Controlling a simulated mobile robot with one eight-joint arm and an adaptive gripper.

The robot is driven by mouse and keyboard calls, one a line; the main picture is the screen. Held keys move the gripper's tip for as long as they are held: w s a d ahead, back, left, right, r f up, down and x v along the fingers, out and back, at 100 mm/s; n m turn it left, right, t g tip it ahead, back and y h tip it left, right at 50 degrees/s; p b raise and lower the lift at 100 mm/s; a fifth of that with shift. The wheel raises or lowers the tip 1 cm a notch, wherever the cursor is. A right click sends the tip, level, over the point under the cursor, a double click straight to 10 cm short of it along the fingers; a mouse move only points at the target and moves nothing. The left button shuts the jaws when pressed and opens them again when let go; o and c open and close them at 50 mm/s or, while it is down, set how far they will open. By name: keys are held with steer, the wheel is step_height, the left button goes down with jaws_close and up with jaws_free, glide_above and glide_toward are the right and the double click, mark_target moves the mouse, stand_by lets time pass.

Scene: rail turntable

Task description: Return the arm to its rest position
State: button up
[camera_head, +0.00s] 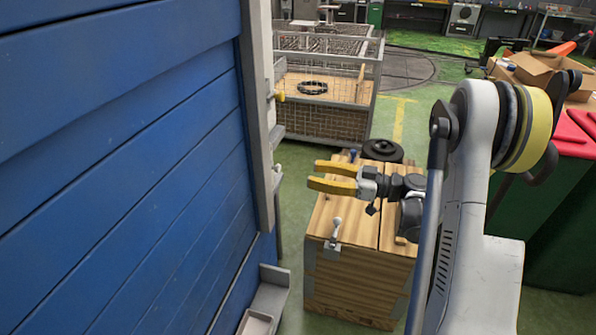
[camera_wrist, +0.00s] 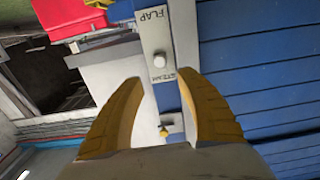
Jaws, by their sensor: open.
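My gripper (camera_head: 334,177) has two yellow fingers, parted and empty. In the head view it points left toward the blue plank wall (camera_head: 120,150), above a wooden crate. My arm is stretched out from the right side of the head view and bends at its elbow. In the wrist view the gripper (camera_wrist: 160,115) shows from behind its fingers. Beyond the fingertips are a grey plate with a round knob and the label FLAP (camera_wrist: 159,60), and the blue planks (camera_wrist: 250,70). A small yellow knob (camera_wrist: 164,132) shows between the fingers. Nothing is held.
The wooden crate (camera_head: 345,280) with metal latches stands under my gripper, with a black round object (camera_head: 383,150) behind it. A mesh cage (camera_head: 325,110) stands further back. A green cabinet with red items (camera_head: 560,215) is at right. Green floor lies open between.

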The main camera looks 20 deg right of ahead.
steer(key=shift+s+d, duration=0.35)
steer(key=shift+d, duration=0.15)
steer(key=shift+a, duration=0.1)
steer(key=s+a+r+m+g+h, duration=0.35)
steer(key=s+a+m+h, duration=0.4)
steer(key=a, duration=0.45)
steer(key=s+d+m+h, duration=0.2)
steer(key=s+h, duration=0.5)
steer(key=s, duration=0.8)
steer(key=shift+s+d+m, duration=0.15)
steer(key=shift+d+m, duration=0.15)
steer(key=shift+m, duration=0.35)
